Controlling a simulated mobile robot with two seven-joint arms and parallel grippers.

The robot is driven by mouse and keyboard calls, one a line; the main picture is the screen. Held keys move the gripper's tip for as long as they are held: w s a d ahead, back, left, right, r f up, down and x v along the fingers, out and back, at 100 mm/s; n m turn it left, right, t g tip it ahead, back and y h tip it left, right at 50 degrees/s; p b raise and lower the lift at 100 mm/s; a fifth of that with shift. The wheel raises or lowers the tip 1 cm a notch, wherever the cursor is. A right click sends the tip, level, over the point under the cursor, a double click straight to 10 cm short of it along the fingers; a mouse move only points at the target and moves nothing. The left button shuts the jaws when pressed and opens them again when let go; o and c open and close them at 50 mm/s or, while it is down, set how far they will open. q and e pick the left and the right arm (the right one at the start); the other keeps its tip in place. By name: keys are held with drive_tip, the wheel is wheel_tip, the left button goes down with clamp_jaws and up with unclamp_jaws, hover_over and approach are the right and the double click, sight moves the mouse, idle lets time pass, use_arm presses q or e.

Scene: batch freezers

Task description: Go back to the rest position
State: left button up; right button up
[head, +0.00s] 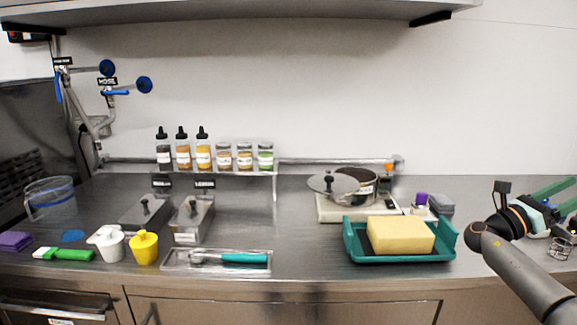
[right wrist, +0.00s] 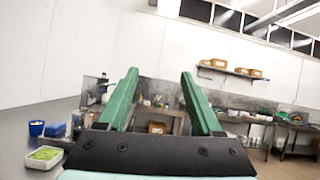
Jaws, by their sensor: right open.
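My right gripper (head: 568,195) is at the right edge of the head view, above the counter's right end. Its green fingers point right and are partly cut off by the frame edge. In the right wrist view the two fingers of the right gripper (right wrist: 159,76) stand wide apart with nothing between them. They face the open room. My left gripper is not in the head view.
A teal tray (head: 350,245) with a yellow block (head: 400,236) stands left of my right arm. A wire whisk (head: 561,248) lies near the right gripper. The front middle counter is fairly clear.

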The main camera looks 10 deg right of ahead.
drive_tip(key=s+d+r+m+g, duration=0.1)
drive_tip(key=s+d+r+g, duration=0.1)
drive_tip(key=s+d, duration=0.1)
drive_tip(key=w+a+f+n+t+y, duration=0.25)
drive_tip(key=f+t, duration=0.45)
drive_tip(key=f, duration=0.4)
drive_tip(key=w+a+f+n+t+y, duration=0.1)
drive_tip(key=w+f+n+t+y, duration=0.2)
drive_tip(key=f+t, duration=0.6)
drive_tip(key=s+a+f+m+y, duration=0.15)
drive_tip(key=a+f+y, duration=0.3)
drive_tip(key=f, duration=0.55)
drive_tip(key=s+a+f+m+y, duration=0.15)
drive_tip(key=a+f+y, duration=0.3)
drive_tip(key=f, duration=0.65)
drive_tip(key=s+a+f+m+y, duration=0.35)
drive_tip(key=s+a, duration=0.25)
drive_tip(key=a, duration=0.3)
drive_tip(key=s+a+f+m+y, duration=0.35)
drive_tip(key=s+a, duration=0.25)
drive_tip(key=a, duration=0.2)
drive_tip(key=s+a+f+m+y, duration=0.35)
drive_tip(key=s+a, duration=0.25)
drive_tip(key=a, duration=0.3)
drive_tip(key=a+m, duration=0.6)
drive_tip(key=a, duration=0.9)
drive_tip(key=shift+y, duration=0.4)
wheel_tip(320, 180, up, 4)
drive_tip(key=p, duration=0.5)
drive_tip(key=shift+d, duration=0.15)
